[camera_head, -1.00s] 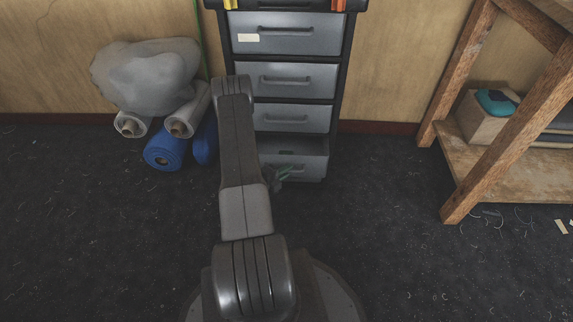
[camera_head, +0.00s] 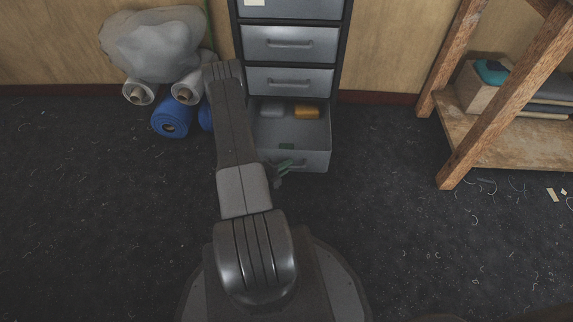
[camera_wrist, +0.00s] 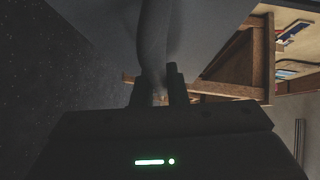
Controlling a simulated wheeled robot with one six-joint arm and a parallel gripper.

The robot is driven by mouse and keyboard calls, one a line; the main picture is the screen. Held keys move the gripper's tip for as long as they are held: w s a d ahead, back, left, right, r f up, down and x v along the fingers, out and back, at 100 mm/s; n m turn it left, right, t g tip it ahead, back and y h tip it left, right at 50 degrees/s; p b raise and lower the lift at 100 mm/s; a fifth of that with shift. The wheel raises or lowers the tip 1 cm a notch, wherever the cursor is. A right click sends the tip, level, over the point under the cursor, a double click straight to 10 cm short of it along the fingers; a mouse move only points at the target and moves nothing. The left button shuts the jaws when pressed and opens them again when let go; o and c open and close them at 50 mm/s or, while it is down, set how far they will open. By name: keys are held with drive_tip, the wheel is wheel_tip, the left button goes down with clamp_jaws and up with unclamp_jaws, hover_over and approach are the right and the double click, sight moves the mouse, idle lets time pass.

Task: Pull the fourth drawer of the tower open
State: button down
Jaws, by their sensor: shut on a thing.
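The drawer tower (camera_head: 342,52) is a dark frame with grey drawers against the wall. Its lowest drawer in view, the fourth drawer (camera_head: 316,161), stands well out, with its inside showing from above. The drawers above it are closed. My gripper (camera_head: 283,171) is at the front of this drawer, partly hidden by my arm. In the wrist view my gripper (camera_wrist: 159,88) has its two dark fingers on either side of the drawer handle (camera_wrist: 152,38), a grey bar, and is shut on it. The handle is mostly hidden in the head view.
A grey item (camera_head: 271,111) and a yellow item (camera_head: 306,112) lie at the drawer's back. A blue roll (camera_head: 170,117), white rolls (camera_head: 187,91) and a grey bundle (camera_head: 152,45) stand left. A wooden bench (camera_head: 505,160) is right.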

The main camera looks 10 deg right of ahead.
drive_tip(key=c, duration=1.7)
unclamp_jaws()
drive_tip(key=shift+a, duration=0.15)
drive_tip(key=shift+p+v, duration=1.6)
drive_tip(key=shift+v, duration=5.2)
drive_tip(key=shift+f, duration=0.1)
drive_tip(key=shift+b+x, duration=1.5)
drive_tip(key=shift+x, duration=4.9)
